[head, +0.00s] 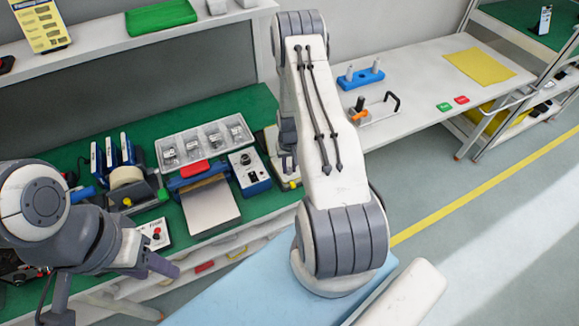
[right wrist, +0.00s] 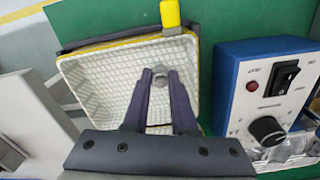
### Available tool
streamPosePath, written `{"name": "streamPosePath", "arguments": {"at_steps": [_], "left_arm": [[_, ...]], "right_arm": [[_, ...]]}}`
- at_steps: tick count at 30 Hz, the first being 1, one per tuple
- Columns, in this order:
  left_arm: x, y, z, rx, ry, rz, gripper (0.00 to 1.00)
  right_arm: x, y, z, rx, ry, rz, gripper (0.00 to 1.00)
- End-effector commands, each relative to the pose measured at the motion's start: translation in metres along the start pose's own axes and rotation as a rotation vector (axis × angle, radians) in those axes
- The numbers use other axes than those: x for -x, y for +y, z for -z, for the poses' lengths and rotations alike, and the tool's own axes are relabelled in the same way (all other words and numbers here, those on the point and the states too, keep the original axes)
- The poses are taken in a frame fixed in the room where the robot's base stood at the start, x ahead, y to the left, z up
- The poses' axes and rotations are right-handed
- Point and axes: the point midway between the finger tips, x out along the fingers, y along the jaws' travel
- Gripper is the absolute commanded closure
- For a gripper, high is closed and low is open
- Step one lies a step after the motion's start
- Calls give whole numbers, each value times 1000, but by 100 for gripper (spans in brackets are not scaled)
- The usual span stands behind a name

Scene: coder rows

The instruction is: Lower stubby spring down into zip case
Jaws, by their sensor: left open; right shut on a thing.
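The zip case (right wrist: 100,75) lies open in the right wrist view, with a white quilted inside, a yellow zip edge and a yellow tab at one side. My right gripper (right wrist: 160,82) is shut on a small grey piece, the stubby spring (right wrist: 160,75), mostly hidden between the fingertips. The fingertips are over the case's inside; I cannot tell how far the spring is from its floor. In the head view the case (head: 286,172) is mostly hidden behind my right arm. My left gripper (head: 115,290) is open and empty at the lower left, away from the case.
A blue-and-white control box (head: 250,170) with a knob stands beside the case. Left of it are a tray of small parts (head: 205,142) and a blue device with a metal plate (head: 210,205). A side table (head: 420,110) stands at right.

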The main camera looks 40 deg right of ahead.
Motion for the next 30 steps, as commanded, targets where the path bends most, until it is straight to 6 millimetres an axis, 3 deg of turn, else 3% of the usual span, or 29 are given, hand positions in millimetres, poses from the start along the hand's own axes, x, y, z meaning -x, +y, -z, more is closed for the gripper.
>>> {"name": "streamPosePath", "arguments": {"at_steps": [2,3,5,17,30], "left_arm": [[-2,0,0,0,0,0,50],[-1,0,0,0,0,0,50],[-1,0,0,0,0,0,50],[-3,0,0,0,0,0,50],[-20,-1,-1,-1,0,0,50]], "right_arm": [[-3,0,0,0,0,0,100],[-1,0,0,0,0,0,60],[-1,0,0,0,0,0,40],[4,0,1,0,2,0,40],[76,0,1,0,4,0,40]]}}
